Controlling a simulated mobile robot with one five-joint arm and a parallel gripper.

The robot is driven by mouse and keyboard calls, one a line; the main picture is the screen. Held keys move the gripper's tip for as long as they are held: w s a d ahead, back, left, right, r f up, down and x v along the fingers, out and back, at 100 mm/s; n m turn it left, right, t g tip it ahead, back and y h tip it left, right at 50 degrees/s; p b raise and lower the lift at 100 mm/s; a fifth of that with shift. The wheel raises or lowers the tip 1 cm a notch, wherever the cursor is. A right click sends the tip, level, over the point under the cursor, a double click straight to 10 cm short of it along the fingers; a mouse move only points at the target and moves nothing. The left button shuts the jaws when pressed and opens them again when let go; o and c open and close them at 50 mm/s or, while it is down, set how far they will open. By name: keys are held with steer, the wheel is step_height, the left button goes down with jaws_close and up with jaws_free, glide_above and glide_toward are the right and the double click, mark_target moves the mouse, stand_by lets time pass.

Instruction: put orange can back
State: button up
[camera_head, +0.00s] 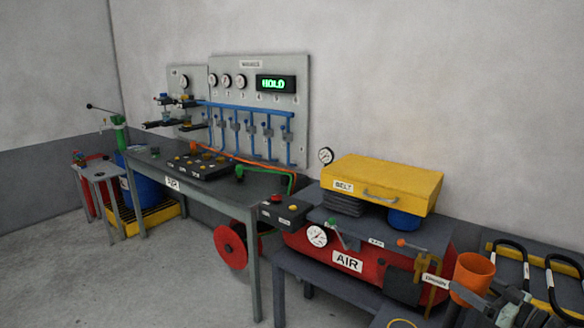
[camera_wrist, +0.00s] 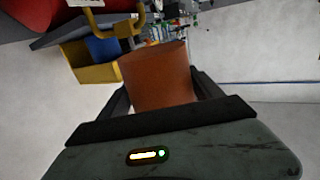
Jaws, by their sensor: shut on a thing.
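The orange can (camera_head: 473,275) is at the lower right of the head view, in front of the metal rack beside the red AIR tank (camera_head: 362,262). It also fills the middle of the wrist view (camera_wrist: 158,78), between the two dark fingers of my gripper (camera_wrist: 160,92). My gripper is shut on the can and holds it. In the head view my gripper shows only partly at the lower right edge. Whether the can touches anything below it is hidden.
A yellow BELT case (camera_head: 385,177) lies above the AIR tank. A yellow-railed rack with black loops (camera_head: 510,260) stands behind the can. A grey workbench (camera_head: 205,185) with a black control panel stands left. The floor at the front left is clear.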

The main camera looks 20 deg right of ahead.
step_height(320, 180, up, 13)
steer(key=p, duration=0.9)
steer(key=shift+f+p, duration=0.2)
steer(key=shift+p, duration=0.15)
